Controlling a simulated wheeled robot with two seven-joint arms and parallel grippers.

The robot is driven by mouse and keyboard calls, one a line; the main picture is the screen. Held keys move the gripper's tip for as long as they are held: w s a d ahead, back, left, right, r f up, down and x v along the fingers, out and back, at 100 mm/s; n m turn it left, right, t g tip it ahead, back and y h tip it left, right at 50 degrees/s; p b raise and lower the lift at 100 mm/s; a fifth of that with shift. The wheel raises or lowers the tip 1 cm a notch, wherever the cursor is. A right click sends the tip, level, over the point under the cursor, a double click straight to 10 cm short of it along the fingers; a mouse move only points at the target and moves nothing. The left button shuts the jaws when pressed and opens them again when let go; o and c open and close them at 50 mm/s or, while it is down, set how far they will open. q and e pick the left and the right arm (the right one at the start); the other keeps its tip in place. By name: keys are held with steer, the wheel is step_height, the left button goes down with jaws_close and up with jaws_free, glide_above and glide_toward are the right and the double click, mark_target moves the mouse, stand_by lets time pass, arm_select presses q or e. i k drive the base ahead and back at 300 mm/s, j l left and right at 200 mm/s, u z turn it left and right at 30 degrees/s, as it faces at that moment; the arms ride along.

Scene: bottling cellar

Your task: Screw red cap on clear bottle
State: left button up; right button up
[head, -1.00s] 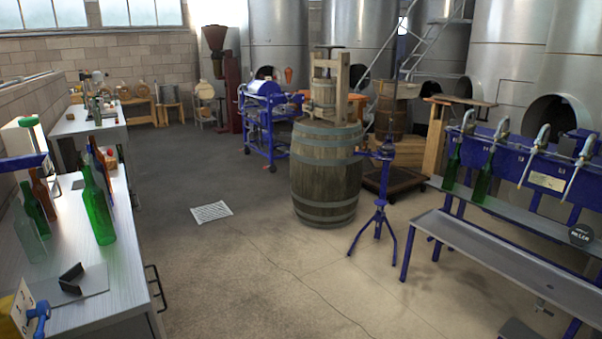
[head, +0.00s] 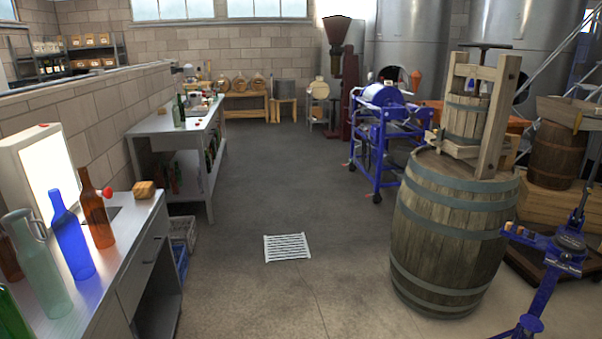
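A pale, see-through bottle with a greenish tint (head: 40,270) stands upright on the near left bench, at the picture's left edge. Something like a loop shows at its neck; I cannot make out its mouth clearly. A small round red thing (head: 107,191) shows beside the brown bottle on the same bench. Another small red thing (head: 197,121) lies on the far bench. Both are too small for me to tell if either is a cap. Neither of my grippers is in view.
A blue bottle (head: 72,235) and a brown bottle (head: 96,210) stand beside the pale one on the near bench (head: 140,240). The far bench (head: 160,125) is against the left wall. A barrel (head: 445,265) stands at right. The floor between is clear around a drain grate (head: 287,247).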

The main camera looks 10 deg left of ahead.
mark_target(176, 114)
steer(key=i+j+u, duration=0.3)
steer(key=i, duration=0.75)
steer(key=i+l+u, duration=0.2)
steer(key=i+u, duration=0.15)
steer(key=i, duration=0.7)
steer(key=i+l+u, duration=0.1)
steer(key=i+u, duration=0.15)
steer(key=i, duration=0.35)
steer(key=i+l+u, duration=0.25)
steer(key=i, duration=0.4)
steer(key=i+l+u, duration=0.25)
steer(key=i, duration=0.35)
steer(key=i+l+u, duration=0.25)
steer(key=i+l, duration=0.25)
